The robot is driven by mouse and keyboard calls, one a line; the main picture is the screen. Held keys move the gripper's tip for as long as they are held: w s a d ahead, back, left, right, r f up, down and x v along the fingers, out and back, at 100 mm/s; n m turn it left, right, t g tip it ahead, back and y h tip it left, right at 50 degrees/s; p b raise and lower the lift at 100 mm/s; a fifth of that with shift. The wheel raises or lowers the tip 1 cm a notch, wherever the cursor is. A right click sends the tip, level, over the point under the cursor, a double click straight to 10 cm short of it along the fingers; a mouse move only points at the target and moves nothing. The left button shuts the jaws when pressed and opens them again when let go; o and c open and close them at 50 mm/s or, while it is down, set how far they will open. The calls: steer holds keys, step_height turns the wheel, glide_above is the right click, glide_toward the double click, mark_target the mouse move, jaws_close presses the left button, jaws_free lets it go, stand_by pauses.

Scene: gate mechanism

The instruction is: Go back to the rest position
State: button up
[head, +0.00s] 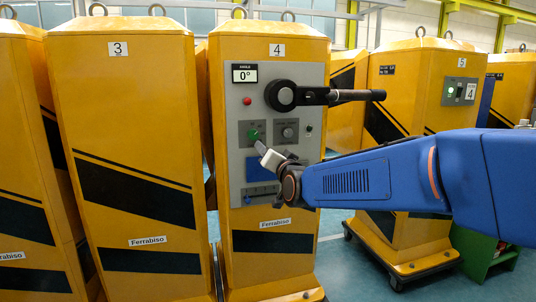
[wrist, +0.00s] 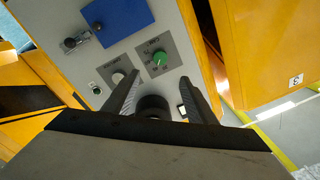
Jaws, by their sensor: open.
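My gripper (head: 262,150) is at the end of my blue arm, in front of the grey control panel (head: 233,112) of the yellow cabinet marked 4 (head: 264,46). In the wrist view my gripper (wrist: 160,85) has its two dark fingers spread apart with nothing held between them. A green knob (wrist: 160,58) on a grey plate shows beyond the fingers; it also shows in the head view (head: 253,134), just above the fingertips. Whether the fingers touch the panel is hard to tell, but they look apart from the green knob.
A black crank lever (head: 325,96) sticks out to the right above my gripper. The display (head: 244,73) reads 0°. A blue plate (head: 262,170) and a slider (head: 262,193) sit low on the panel. Yellow cabinets marked 3 (head: 118,80) and 5 (head: 425,90) stand either side.

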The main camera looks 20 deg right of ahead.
steer(key=s+d+f+n+g, duration=0.2)
steer(key=s+f+g, duration=0.2)
steer(key=s+f, duration=0.4)
steer(key=s+d+f+n+g, duration=0.2)
steer(key=s+f+g, duration=0.3)
steer(key=s, duration=1.3)
steer(key=s+d+f+n+g+h, duration=0.1)
steer(key=s+f+g, duration=0.3)
steer(key=s+f, duration=0.7)
steer(key=shift+s+d+f+n+g, duration=0.35)
steer(key=shift+s+d+n, duration=0.25)
steer(key=shift+s, duration=0.35)
steer(key=shift+r, duration=0.1)
